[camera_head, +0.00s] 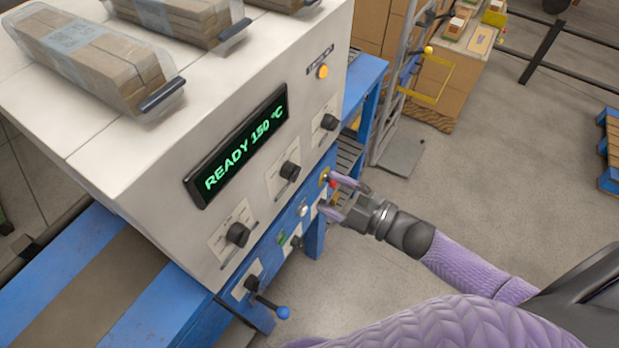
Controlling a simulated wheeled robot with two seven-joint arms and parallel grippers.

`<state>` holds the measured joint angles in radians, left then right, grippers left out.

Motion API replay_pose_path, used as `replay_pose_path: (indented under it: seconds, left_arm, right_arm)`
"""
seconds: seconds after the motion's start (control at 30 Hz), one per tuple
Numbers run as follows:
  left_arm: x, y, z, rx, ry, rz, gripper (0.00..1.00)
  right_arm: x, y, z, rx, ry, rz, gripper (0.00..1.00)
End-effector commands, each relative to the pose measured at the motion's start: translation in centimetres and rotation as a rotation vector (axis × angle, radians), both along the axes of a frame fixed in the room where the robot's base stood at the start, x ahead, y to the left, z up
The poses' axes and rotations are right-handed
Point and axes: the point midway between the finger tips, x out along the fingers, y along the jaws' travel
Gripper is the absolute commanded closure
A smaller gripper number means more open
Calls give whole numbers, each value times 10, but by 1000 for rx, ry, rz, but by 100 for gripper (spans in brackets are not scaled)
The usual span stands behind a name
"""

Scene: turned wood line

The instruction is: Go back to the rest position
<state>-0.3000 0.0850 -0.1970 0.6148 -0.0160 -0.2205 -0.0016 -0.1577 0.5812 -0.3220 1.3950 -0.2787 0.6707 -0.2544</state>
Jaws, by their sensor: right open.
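My right gripper (342,198) is open at the lower right front of a white machine (150,165). Its fingers are close to a red button (333,183) on the blue lower panel, and I cannot tell whether they touch it. The purple right arm comes in from the lower right. The machine's display (238,147) reads "READY 150 °C" in green. My left gripper is not in view.
The panel has black knobs (290,171), an amber lamp (322,71) and a blue-tipped lever (282,312). Plastic-wrapped bundles (90,55) lie on top. A hand truck (400,90) and cardboard boxes stand behind. Open floor (510,150) lies to the right.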

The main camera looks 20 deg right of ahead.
Motion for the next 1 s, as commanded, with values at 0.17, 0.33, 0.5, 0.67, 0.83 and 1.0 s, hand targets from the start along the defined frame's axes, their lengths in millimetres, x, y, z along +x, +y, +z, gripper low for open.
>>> replay_pose_path:
  seconds: [0.17, 0.33, 0.5, 0.67, 0.83, 1.0]
  left_arm:
    - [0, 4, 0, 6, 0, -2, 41]
    - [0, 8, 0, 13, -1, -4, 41]
    - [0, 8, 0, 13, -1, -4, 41]
    - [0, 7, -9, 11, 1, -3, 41]
    - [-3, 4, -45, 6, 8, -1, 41]
    - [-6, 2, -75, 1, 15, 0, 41]
  right_arm:
    - [-13, -10, 0, 1, -1, -1, 13]
    - [-13, -11, 0, 1, -1, 0, 13]
    - [-13, -10, 0, 1, -1, -1, 13]
    - [-14, -18, -32, 11, 88, -76, 13]
    - [-57, -51, -187, 62, 571, -449, 13]
    - [-172, -51, -321, 95, 1117, -800, 13]
